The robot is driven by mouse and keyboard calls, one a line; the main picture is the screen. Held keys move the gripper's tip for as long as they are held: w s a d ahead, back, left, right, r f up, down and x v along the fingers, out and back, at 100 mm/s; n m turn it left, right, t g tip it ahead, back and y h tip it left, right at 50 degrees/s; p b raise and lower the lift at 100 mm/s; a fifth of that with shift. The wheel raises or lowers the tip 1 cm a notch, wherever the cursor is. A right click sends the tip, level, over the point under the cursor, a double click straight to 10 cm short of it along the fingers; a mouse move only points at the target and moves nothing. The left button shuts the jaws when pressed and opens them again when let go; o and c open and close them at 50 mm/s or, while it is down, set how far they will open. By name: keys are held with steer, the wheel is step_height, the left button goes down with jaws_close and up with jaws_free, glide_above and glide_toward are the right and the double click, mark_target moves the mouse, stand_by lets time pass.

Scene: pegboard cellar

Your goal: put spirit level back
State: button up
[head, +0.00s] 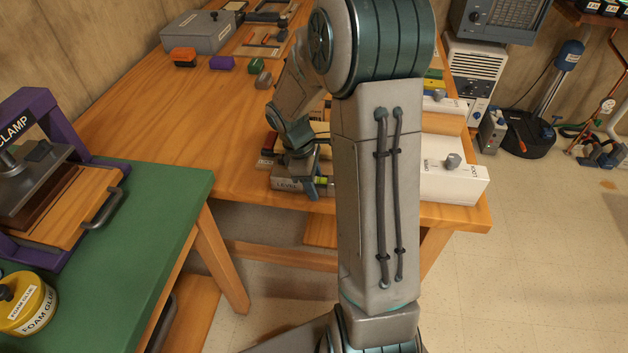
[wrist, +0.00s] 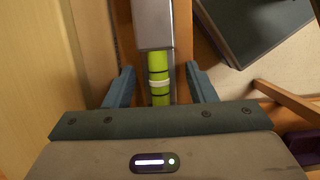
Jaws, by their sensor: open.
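The spirit level (head: 288,183), a grey bar marked "LEVEL" with a yellow-green vial, lies at the front edge of the wooden bench in the head view. In the wrist view the level (wrist: 153,22) runs up the middle from between the fingers, its vial section (wrist: 159,75) nearest me. My gripper (wrist: 161,88) is open, with one blue finger on each side of the vial and a gap visible on both sides. In the head view my gripper (head: 313,178) is over the level at the bench edge. My forearm hides the level's right part.
A white box with a knob, marked "OPEN" and "LOCK" (head: 455,183), stands right of my arm on the wooden bench (head: 165,125). A green-topped table (head: 165,205) with a purple clamp press (head: 55,130) is at left. Clear floor (head: 540,260) lies at right.

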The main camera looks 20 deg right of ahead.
steer(key=p+v, duration=0.2)
steer(key=v, duration=0.9)
steer(key=shift+r, duration=0.2)
steer(key=s+a+r+m+t+y, duration=0.1)
steer(key=s+a+r+m+t, duration=0.1)
steer(key=s+m, duration=0.3)
steer(key=s+a+r+m+t+y, duration=0.1)
steer(key=s+a+m, duration=0.3)
steer(key=s, duration=0.8)
steer(key=shift+a+r+m+t+y, duration=0.35)
steer(key=shift+r+m, duration=0.45)
steer(key=shift+m, duration=0.3)
steer(key=shift+d, duration=0.15)
